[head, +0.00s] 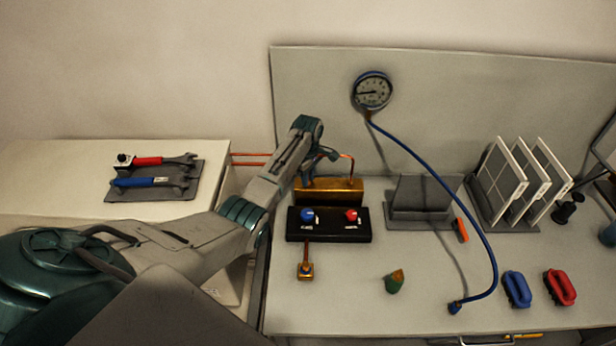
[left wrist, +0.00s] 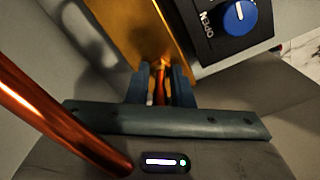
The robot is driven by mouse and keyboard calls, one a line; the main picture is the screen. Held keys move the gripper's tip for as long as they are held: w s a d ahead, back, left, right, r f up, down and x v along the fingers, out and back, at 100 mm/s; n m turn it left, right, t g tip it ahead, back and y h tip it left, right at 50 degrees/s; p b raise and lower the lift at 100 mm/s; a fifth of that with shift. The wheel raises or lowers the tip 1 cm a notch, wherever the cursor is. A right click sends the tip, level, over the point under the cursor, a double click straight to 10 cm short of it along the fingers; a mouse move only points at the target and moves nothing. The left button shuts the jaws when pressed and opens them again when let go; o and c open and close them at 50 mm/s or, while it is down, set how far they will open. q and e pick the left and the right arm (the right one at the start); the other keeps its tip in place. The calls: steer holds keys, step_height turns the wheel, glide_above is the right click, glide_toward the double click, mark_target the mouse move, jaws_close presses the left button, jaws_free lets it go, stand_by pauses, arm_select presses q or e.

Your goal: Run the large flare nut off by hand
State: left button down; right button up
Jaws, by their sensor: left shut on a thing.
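My left gripper (head: 311,173) reaches down at the left end of the brass block (head: 345,186), behind the black valve panel. In the left wrist view its two dark fingers (left wrist: 160,87) are shut on a small coppery-brass piece, the large flare nut (left wrist: 160,74), close against the brass block (left wrist: 135,28). The nut is mostly hidden by the fingers, and in the head view the arm hides it. A copper pipe (left wrist: 50,115) runs past the gripper on the left in the wrist view. My right gripper is not in view.
The black panel (head: 329,234) with blue and red knobs stands just in front of the block. A gauge (head: 372,91) with a blue hose (head: 447,180) is at the back panel. Wrenches (head: 154,181) lie on a mat at left. Blue and red handled pieces (head: 560,287) lie front right.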

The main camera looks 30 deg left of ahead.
arm_select(q)
steer(key=shift+r, duration=0.1)
steer(key=c, duration=1.3)
jaws_free()
step_height(320, 180, up, 10)
steer(key=b, duration=0.3)
steer(key=shift+f, duration=0.25)
steer(key=shift+r+b, duration=0.3)
steer(key=shift+r, duration=0.35)
